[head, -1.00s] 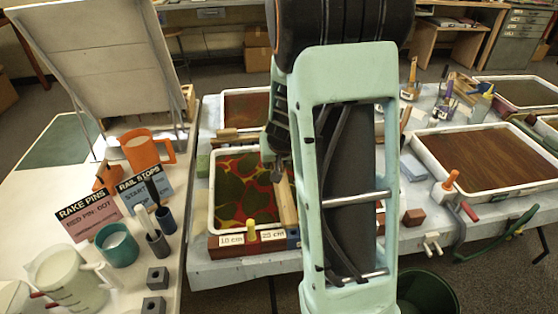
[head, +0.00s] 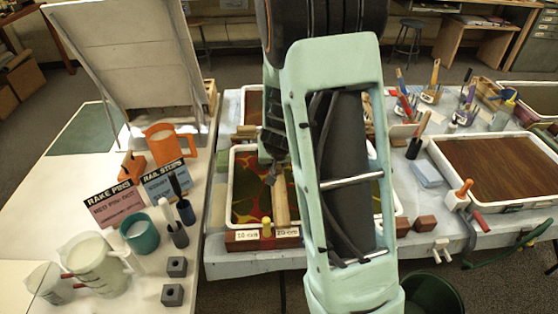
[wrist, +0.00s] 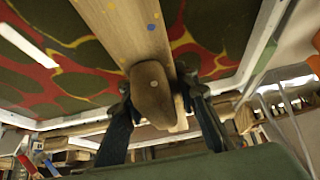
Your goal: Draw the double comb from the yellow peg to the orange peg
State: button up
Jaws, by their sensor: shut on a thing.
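My gripper (head: 276,170) is shut on the wooden double comb (head: 282,205), over the front tray (head: 234,190) with the red, yellow and green marbled surface. In the wrist view my fingers (wrist: 163,100) flank its rounded brown handle (wrist: 152,95), and a pale wooden bar (wrist: 125,25) runs off above it. Teeth are not visible. The yellow peg (head: 266,227) stands on the tray's labelled front rail (head: 246,244), just left of the comb's near end. My arm hides the tray's middle right.
Red-brown blocks (head: 425,223) sit near the table's front edge. Signs, cups and jugs (head: 96,262) crowd the left table.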

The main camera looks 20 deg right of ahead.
jog(key=shift+f, duration=0.2)
jog(key=shift+a+f+b, duration=0.15)
jog(key=shift+f+b, duration=0.95)
jog(key=shift+b, duration=0.1)
jog(key=shift+f, duration=0.25)
jog(key=shift+f+b, duration=0.1)
jog(key=shift+b, duration=0.3)
jog(key=d+b, duration=0.1)
jog(key=s+d+b, duration=0.1)
jog(key=d+b, duration=0.1)
jog(key=s+d+b, duration=0.1)
jog(key=d+b, duration=0.1)
jog(key=shift+d+f, duration=0.15)
jog(key=shift+f, duration=0.05)
jog(key=shift+s+d+r+b, duration=0.15)
jog(key=shift+d+b, duration=0.15)
jog(key=shift+d, duration=0.15)
